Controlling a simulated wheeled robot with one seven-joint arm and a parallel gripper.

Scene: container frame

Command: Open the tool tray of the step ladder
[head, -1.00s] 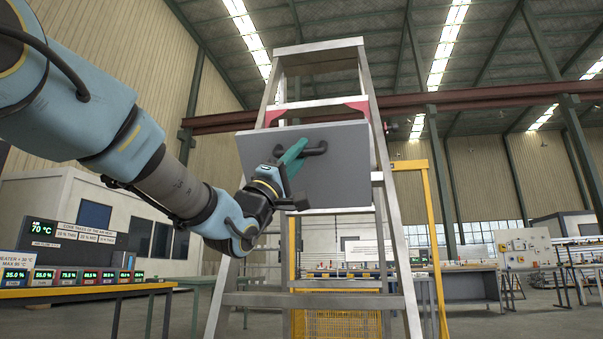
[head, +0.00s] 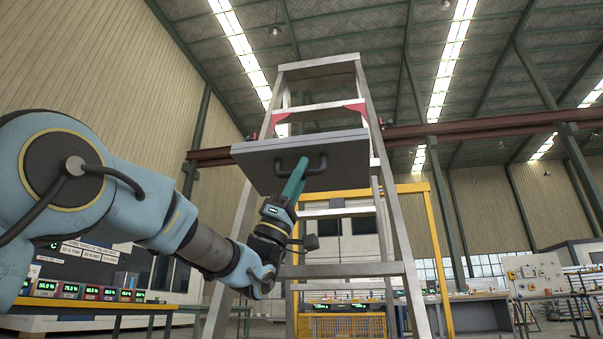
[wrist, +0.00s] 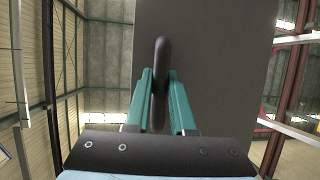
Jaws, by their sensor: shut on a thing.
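The step ladder (head: 396,215) stands upright ahead, with grey side rails and several steps. Its tool tray (head: 345,170) is a flat grey panel near the upper part. It is tilted well out from the ladder, and I see its underside and a thin front edge. A black bar handle (head: 318,165) is fixed on that underside. My gripper (head: 297,178) reaches up from below left and is shut on the handle. In the wrist view the handle (wrist: 161,60) runs between the green fingers (wrist: 159,95), with the tray (wrist: 225,60) behind it.
A yellow frame (head: 443,250) stands behind the ladder. A workbench (head: 475,312) with a light panel is at right, and a bench with digital displays (head: 90,292) is at lower left, partly behind my arm. The space around the tray looks clear.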

